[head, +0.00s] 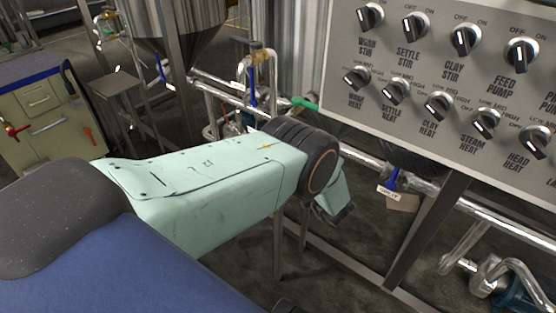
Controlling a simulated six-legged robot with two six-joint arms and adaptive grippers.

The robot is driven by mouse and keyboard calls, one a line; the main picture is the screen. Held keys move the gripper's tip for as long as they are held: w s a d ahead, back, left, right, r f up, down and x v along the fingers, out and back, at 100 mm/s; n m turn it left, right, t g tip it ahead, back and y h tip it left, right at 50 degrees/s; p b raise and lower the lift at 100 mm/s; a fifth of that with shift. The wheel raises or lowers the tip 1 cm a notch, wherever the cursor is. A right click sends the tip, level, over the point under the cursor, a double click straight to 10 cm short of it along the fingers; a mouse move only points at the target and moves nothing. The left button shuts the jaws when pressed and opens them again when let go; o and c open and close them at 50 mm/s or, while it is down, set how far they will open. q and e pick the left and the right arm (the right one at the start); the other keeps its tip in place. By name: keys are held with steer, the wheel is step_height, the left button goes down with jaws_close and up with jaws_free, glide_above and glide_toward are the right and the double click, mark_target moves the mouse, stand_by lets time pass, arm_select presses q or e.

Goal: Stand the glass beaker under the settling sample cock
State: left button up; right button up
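No glass beaker can be made out in the head view. My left arm reaches in from the left, and its wrist bends down at the far end. The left gripper (340,213) is small, dark and mostly hidden behind the wrist, so its fingers cannot be read. A blue-handled cock (391,180) with a small white tag hangs below the control panel; the tag is too small to read. Another blue-handled valve (252,88) sits on the pipes further back. I cannot tell which is the settling sample cock. My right gripper is out of view.
A grey control panel (440,75) with several knobs fills the upper right. Steel pipes and legs (425,228) stand below it. A conical tank (178,22) is at the upper left back. A small stand (118,83) and drawer cabinet (45,120) are at the left.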

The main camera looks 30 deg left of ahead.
arm_select(q)
steer(key=shift+w+f, duration=0.1)
steer(key=shift+d+f, duration=0.1)
stand_by(0.3)
steer(key=o, duration=0.9)
steer(key=shift+f, duration=0.1)
steer(key=shift+o, duration=1.2)
steer(key=shift+r, duration=0.2)
steer(key=p+v, duration=0.2)
steer(key=v, duration=1)
steer(key=shift+p, duration=0.35)
